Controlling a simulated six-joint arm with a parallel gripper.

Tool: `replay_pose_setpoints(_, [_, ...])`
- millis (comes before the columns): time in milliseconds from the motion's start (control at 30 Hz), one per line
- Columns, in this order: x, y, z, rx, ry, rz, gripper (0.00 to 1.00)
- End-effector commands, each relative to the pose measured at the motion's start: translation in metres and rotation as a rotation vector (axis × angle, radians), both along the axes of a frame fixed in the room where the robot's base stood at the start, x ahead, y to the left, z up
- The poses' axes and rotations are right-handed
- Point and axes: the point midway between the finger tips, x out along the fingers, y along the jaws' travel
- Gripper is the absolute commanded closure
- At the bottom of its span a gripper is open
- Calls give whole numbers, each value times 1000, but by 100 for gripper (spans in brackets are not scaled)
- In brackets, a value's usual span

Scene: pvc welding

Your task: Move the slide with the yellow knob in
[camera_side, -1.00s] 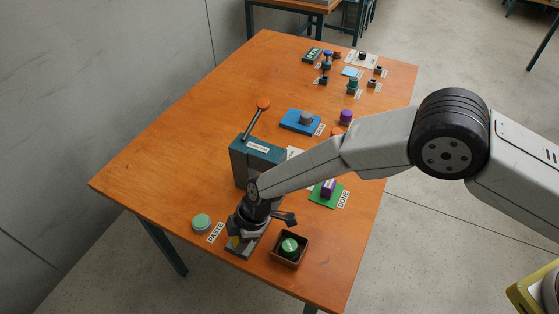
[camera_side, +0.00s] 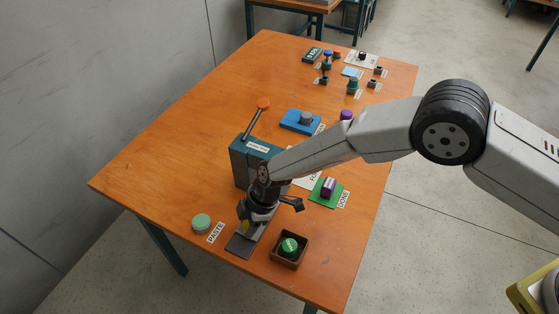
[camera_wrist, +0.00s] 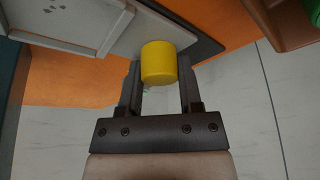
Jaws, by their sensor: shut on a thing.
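The yellow knob (camera_wrist: 159,63) stands between the two fingers of my gripper (camera_wrist: 159,76) in the wrist view, and the gripper is shut on it. The knob sits on the light grey slide (camera_wrist: 153,32). A dark base plate (camera_wrist: 208,48) lies under the slide. In the side view my gripper (camera_side: 246,222) is low over the slide, in front of the teal machine (camera_side: 253,163) with an orange-tipped lever. A bare part of the dark base (camera_side: 239,247) shows at its near end. The gripper hides most of the slide and knob there.
A brown tray (camera_side: 274,260) holding a green-topped piece stands right of the base. A pale green tin (camera_side: 201,222) by the PASTE label is at left. A green DONE mat (camera_side: 318,200) with a purple piece is behind right. The table's left side is clear.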

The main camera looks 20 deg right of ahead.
Motion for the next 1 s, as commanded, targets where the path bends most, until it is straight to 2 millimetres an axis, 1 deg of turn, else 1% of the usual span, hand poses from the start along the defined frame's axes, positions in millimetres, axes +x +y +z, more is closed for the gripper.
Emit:
replay_pose_setpoints(33, [8, -8, 0, 0, 1, -5, 100])
replay_pose_setpoints(167, [17, -18, 0, 0, 1, -2, 100])
replay_pose_setpoints(467, [18, -19, 0, 0, 0, -1, 100])
replay_pose_setpoints(500, [18, -19, 0, 0, 0, -1, 45])
replay_pose_setpoints(567, [18, -19, 0, 0, 0, -1, 26])
replay_pose_setpoints(600, [18, -19, 0, 0, 0, -1, 19])
replay_pose_setpoints(1000, [18, -19, 2, 0, -1, 0, 19])
